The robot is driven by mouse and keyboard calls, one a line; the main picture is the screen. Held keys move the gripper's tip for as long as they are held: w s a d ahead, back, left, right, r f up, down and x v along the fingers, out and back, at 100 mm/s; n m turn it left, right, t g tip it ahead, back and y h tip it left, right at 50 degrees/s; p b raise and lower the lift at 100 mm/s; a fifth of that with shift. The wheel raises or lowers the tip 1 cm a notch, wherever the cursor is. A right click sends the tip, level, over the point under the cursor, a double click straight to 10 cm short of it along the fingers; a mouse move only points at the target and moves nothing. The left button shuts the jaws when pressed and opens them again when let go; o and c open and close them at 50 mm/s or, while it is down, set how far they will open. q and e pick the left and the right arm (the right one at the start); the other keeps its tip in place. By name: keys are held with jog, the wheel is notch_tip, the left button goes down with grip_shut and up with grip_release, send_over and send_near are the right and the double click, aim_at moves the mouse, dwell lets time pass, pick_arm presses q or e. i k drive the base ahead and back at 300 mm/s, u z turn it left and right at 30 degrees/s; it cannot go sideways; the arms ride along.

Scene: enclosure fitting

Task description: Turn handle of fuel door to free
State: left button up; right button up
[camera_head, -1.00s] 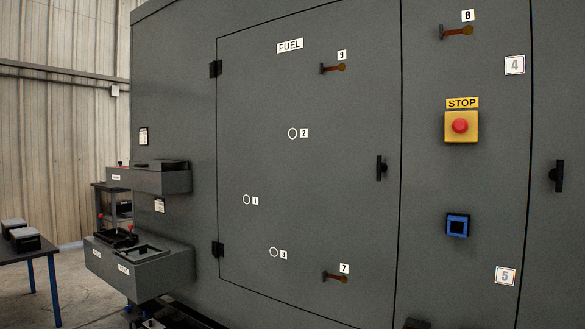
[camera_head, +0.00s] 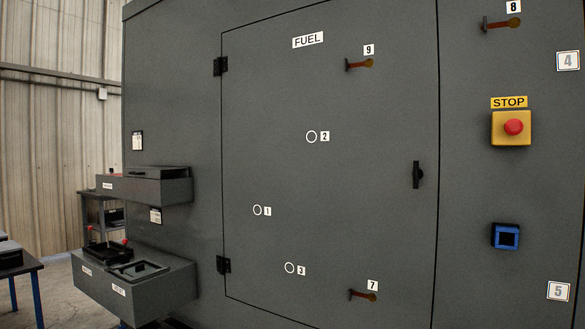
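The fuel door (camera_head: 375,195) is a large grey panel labelled FUEL (camera_head: 308,40), and it looks closed flush in the enclosure. Its black handle (camera_head: 417,175) is near the door's right edge and stands upright. Hinges (camera_head: 220,66) show on the door's left edge. Neither of my grippers is in view.
Orange-brown levers 9 (camera_head: 360,64) and 7 (camera_head: 363,295) are on the door, lever 8 (camera_head: 502,23) on the panel to its right. A red STOP button (camera_head: 513,127) and a blue square fitting (camera_head: 506,236) are there too. Grey boxes (camera_head: 150,285) jut out at left.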

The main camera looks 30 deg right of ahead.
aim_at(416, 174)
jog(key=u, duration=0.25)
jog(key=i, duration=2.15)
jog(key=z, duration=1.45)
jog(key=i, duration=1.05)
jog(key=z, duration=1.05)
